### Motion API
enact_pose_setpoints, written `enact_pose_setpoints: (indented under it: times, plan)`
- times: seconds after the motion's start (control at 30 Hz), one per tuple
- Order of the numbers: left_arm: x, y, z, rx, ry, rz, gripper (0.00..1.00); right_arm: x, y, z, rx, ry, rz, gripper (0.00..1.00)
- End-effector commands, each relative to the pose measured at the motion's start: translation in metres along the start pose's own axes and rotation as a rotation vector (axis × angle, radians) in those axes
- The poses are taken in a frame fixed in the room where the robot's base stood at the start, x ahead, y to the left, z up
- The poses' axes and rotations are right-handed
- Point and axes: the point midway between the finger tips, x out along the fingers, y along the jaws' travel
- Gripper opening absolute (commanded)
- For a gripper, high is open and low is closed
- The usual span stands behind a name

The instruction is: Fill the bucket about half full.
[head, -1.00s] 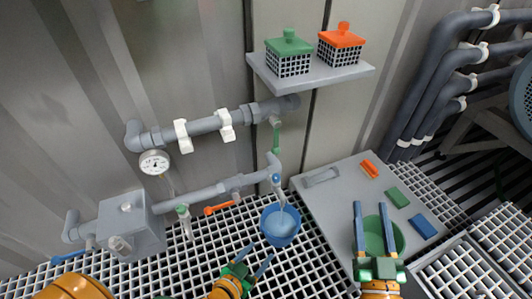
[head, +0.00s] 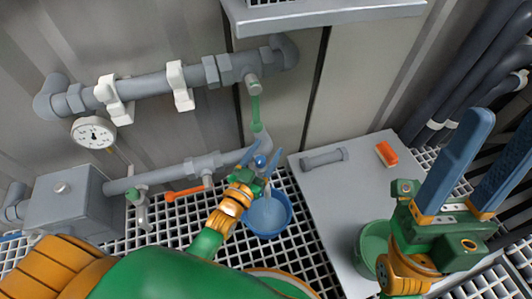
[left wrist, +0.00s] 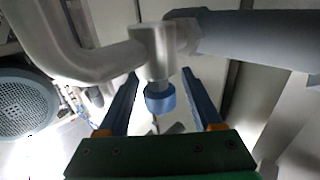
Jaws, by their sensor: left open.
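A blue bucket (head: 268,229) stands on the floor grating below a grey pipe outlet. Pale blue water (head: 266,212) shows inside it, and a pale streak runs down from the outlet to it. The outlet carries a round blue knob (head: 260,161), which also shows in the left wrist view (left wrist: 160,99). My left gripper (head: 262,158) is open, with one finger on each side of the knob and visible gaps between. It partly hides the outlet and the bucket's far side.
An orange lever (head: 184,194) and a green-handled valve (head: 256,105) sit on the pipes near my left arm. A pressure gauge (head: 94,132) hangs at the left. A grey plate (head: 330,190) at the right bears an orange block (head: 387,153). A shelf (head: 320,14) juts out above.

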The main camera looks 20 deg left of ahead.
Motion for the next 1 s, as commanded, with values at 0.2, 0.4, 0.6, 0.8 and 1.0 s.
enact_pose_setpoints:
  times: [0.2, 0.4, 0.6, 0.8, 1.0]
  plan:
    - [0.0033, 0.0001, -0.0005, 0.0, -0.001, 0.0, 0.67, -0.0001, 0.0002, -0.0001, 0.001, 0.005, 0.001, 0.5]
    - [0.0031, 0.0, -0.0003, 0.0, -0.001, 0.0, 0.26, -0.0001, 0.0002, 0.0001, 0.001, 0.004, 0.001, 0.5]
    - [0.0029, 0.0, -0.0002, 0.0, -0.001, 0.0, 0.0, -0.0001, 0.0002, 0.0001, 0.001, 0.003, 0.001, 0.5]
    - [0.0029, 0.0002, -0.0002, 0.004, -0.002, 0.024, 0.0, 0.0006, 0.0002, 0.0, 0.0, 0.003, 0.001, 0.5]
    - [0.0027, 0.0028, -0.0005, 0.008, -0.002, 0.123, 0.0, 0.0018, 0.0001, 0.0002, -0.001, -0.003, 0.001, 0.5]
